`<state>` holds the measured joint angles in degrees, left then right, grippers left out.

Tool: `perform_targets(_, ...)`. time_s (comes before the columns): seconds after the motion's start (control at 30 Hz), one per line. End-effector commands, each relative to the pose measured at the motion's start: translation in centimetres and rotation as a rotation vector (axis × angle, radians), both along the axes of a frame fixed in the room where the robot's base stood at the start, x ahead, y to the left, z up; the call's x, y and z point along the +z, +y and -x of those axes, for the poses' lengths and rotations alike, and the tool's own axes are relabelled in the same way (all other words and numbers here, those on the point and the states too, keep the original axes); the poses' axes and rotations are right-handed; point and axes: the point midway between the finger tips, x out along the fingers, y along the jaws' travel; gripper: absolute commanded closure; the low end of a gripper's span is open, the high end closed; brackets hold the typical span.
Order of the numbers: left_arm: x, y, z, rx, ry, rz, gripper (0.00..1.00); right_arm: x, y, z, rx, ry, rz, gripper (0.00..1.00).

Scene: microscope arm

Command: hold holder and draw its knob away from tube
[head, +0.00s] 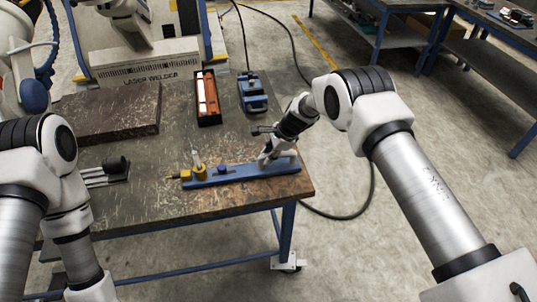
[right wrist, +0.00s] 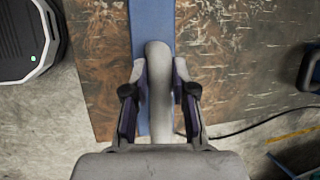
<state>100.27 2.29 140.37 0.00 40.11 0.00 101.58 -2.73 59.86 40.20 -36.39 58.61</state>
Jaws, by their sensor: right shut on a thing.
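The holder is a long blue bar (head: 240,174) lying near the table's front right edge; its blue surface also shows in the right wrist view (right wrist: 153,18). A yellow knob (head: 175,177) sticks out at its left end, beside a yellow block (head: 200,173). A thin pale tube (head: 196,158) stands upright by that block. A small dark blue knob (head: 222,169) sits on the bar. My right gripper (head: 265,158) is shut on the grey curved handle (right wrist: 158,85) at the bar's right end, with one finger on each side. My left gripper is out of view.
A red-orange tray (head: 207,97) and a blue device (head: 253,92) stand farther back. A dark brown plate (head: 105,115) lies at left, with a black-ended item with grey rods (head: 105,172) in front. Bare table (head: 150,205) lies left of the holder.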

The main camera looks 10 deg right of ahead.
Motion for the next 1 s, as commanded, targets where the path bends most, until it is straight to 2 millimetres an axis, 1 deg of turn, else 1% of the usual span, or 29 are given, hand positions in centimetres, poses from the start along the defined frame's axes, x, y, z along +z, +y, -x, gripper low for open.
perform_targets(0.63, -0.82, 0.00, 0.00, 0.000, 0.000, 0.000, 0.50, -0.77, 0.02, -0.10, -0.001, -0.003, -0.001, 1.00)
perform_targets(1.0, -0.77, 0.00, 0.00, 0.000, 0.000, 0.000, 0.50, -0.87, 0.01, 0.00, 0.000, 0.000, 0.000, 1.00)
